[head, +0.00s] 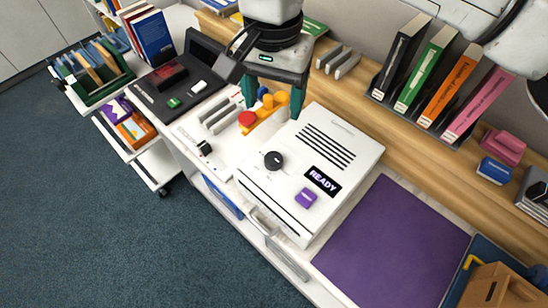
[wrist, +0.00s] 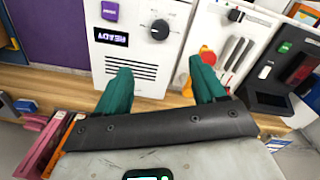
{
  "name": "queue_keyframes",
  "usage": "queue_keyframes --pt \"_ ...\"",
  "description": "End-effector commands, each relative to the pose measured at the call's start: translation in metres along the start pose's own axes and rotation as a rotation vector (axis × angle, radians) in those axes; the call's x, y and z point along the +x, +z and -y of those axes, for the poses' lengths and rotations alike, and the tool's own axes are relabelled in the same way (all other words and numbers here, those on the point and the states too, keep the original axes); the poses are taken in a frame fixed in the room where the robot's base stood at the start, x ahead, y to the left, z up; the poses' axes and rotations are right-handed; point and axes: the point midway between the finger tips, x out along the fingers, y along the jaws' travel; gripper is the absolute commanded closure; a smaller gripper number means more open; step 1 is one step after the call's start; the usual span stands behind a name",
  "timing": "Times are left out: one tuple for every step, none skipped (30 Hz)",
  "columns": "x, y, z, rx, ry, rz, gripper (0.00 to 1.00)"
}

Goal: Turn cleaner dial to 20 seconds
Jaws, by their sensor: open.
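The cleaner is a white box (head: 336,140) on the bench, with a black dial (head: 273,160), a display reading READY (head: 322,181) and a purple button (head: 306,198) on top. The dial also shows in the wrist view (wrist: 160,29), upside down, with marks around it too small to read. My gripper (head: 272,105) is open and empty, with teal fingers, above the bench behind and left of the dial, apart from it. In the wrist view the fingers (wrist: 162,82) point toward the cleaner, and the dial lies beyond them, between their lines.
A yellow and red item (head: 262,110) stands close to my fingers. A purple mat (head: 390,245) lies right of the cleaner. Upright binders (head: 436,75) stand on the wooden ledge behind. A white handle (head: 275,245) sticks out at the bench front. Floor at lower left is clear.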

Motion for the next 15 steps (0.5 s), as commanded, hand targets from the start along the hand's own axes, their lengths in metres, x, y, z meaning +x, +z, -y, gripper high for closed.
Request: queue_keyframes --pt "0.016 0.000 0.000 0.000 0.000 0.000 0.30" --pt "0.020 0.000 0.000 0.000 0.000 0.000 0.30" --pt "0.025 0.000 0.000 0.000 0.000 0.000 0.30" --pt "0.031 0.000 0.000 0.000 0.000 0.000 0.30" --pt "0.036 0.000 0.000 0.000 0.000 0.000 0.30" --pt "0.040 0.000 0.000 0.000 0.000 0.000 0.30" --pt "0.047 0.000 0.000 0.000 0.000 0.000 0.30" --pt "0.051 0.000 0.000 0.000 0.000 0.000 0.30" --pt "0.054 0.000 0.000 0.000 0.000 0.000 0.30" --pt "0.057 0.000 0.000 0.000 0.000 0.000 0.30" --pt "0.058 0.000 0.000 0.000 0.000 0.000 0.30" --pt "0.059 0.000 0.000 0.000 0.000 0.000 0.30" --pt "0.060 0.000 0.000 0.000 0.000 0.000 0.30" --pt "0.061 0.000 0.000 0.000 0.000 0.000 0.30" --pt "0.063 0.000 0.000 0.000 0.000 0.001 0.30"
